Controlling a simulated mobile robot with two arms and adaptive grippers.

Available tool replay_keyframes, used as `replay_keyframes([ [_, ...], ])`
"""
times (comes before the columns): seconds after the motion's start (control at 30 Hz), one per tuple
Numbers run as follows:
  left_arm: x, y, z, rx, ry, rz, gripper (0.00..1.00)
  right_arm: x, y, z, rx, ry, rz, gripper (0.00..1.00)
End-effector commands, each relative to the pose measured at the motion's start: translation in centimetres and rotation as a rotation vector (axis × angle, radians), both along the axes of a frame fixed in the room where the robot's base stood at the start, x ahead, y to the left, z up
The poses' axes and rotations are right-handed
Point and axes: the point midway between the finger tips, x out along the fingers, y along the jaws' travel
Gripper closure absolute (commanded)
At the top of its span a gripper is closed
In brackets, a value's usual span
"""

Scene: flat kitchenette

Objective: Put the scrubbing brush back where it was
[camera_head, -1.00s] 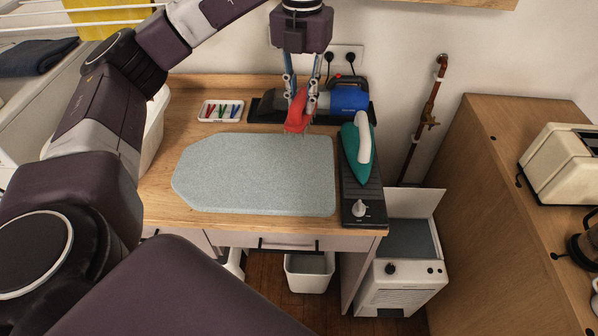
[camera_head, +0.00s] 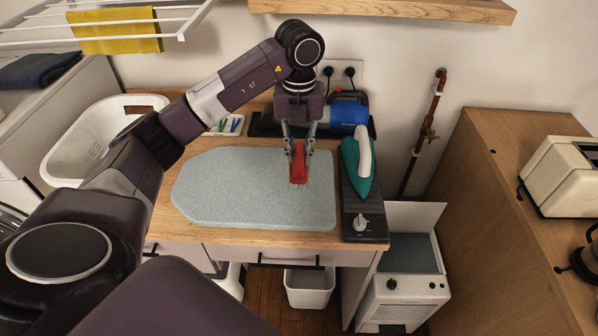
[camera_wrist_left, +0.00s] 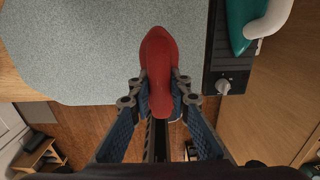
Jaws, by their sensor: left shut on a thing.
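The red scrubbing brush (camera_head: 299,165) is held between the fingers of my left gripper (camera_head: 299,155), above the right part of the grey ironing pad (camera_head: 240,190). Its bristles point down, and I cannot tell for sure whether they touch the pad. In the left wrist view the brush (camera_wrist_left: 158,70) sits between the two fingers of the left gripper (camera_wrist_left: 158,92), with its red body reaching out past them. My right gripper is not in view.
A teal iron (camera_head: 356,165) stands on a dark base with a knob (camera_head: 361,222), right of the pad. A blue-and-black tool (camera_head: 345,110) lies behind on a dark tray. A pen tray (camera_head: 228,125) and white basket (camera_head: 85,140) are left. A wooden shelf (camera_head: 390,8) hangs above.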

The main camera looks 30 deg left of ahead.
Motion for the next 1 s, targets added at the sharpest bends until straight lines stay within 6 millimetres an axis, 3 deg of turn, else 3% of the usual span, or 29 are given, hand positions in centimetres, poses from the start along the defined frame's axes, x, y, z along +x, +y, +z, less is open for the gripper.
replay_keyframes([
  [0.57,-0.1,0.1,-6.4,0.000,0.001,0.000,1.00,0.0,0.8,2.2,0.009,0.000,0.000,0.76],
  [0.93,0.0,0.1,-7.0,0.000,-0.002,-0.001,1.00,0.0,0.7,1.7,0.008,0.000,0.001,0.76],
  [0.97,0.0,0.1,-6.9,0.000,-0.002,-0.001,0.79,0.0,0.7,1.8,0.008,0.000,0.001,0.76],
  [1.0,0.0,0.1,-6.9,0.000,-0.002,-0.001,0.75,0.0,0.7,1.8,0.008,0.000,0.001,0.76],
])
